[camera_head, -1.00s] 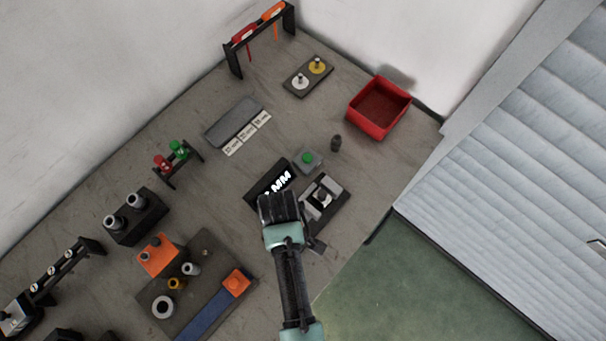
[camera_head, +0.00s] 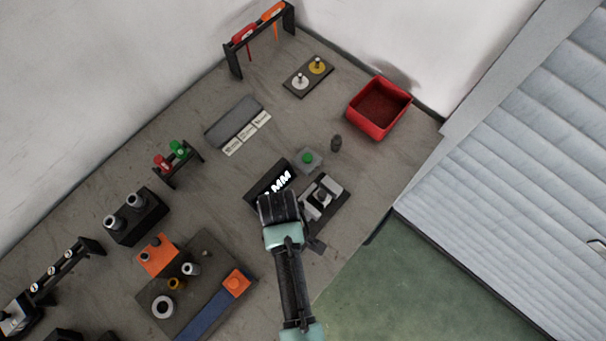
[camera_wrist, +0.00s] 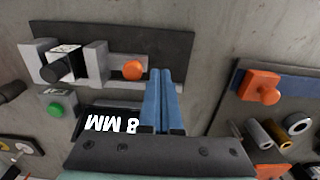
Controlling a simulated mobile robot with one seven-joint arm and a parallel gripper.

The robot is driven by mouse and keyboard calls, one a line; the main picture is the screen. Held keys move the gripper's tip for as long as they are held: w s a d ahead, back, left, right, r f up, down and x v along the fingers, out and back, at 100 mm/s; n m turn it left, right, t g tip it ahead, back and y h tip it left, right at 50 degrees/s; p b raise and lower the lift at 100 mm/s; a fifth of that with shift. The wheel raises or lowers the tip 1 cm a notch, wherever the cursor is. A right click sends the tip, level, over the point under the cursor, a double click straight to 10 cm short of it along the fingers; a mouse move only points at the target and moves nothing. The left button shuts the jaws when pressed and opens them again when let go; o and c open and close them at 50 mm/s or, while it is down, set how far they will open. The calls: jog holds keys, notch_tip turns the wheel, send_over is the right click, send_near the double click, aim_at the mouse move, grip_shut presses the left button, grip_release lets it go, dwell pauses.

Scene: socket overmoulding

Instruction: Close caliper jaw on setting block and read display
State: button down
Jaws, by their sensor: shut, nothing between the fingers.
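The caliper fixture has a dark base plate (camera_wrist: 180,45) with two upright grey jaws, a left one (camera_wrist: 36,62) and a right one (camera_wrist: 97,64). A pale setting block (camera_wrist: 66,50) with a black cylindrical knob stands between them; any remaining gap is too small to judge. An orange knob (camera_wrist: 134,70) sits on the slide right of the jaws. My gripper (camera_wrist: 160,74) is shut and empty, its blue fingertips right beside the orange knob; I cannot tell whether they touch. The display (camera_head: 274,184) shows "8 MM" upside down in the wrist view (camera_wrist: 108,123); my gripper may hide further digits.
A green button (camera_head: 308,158) on a grey box and a small dark cylinder (camera_head: 336,143) stand beside the fixture. A red bin (camera_head: 378,108) is at the back right. A board with an orange block (camera_head: 236,283) lies left of my arm. The table edge is close on the right.

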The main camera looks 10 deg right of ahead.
jog(key=shift+f, duration=0.15)
jog(key=shift+f+b, duration=0.9)
jog(key=shift+f, duration=0.6)
jog(key=shift+w+d+r, duration=0.1)
jog(key=shift+w+d, duration=0.6)
jog(key=shift+d, duration=0.25)
jog(key=shift+w+d+r, duration=0.1)
jog(key=shift+w+d, duration=0.55)
jog(key=shift+d, duration=0.3)
dwell(0.8)
jog(key=shift+s+a, duration=0.1)
jog(key=shift+a, duration=0.15)
jog(key=shift+s+a+p, duration=0.3)
jog(key=shift+p, duration=0.1)
notch_tip(320, 180, up, 8)
jog(key=p, duration=0.8)
jog(key=shift+a+f, duration=0.1)
jog(key=shift+f, duration=0.05)
dwell(0.3)
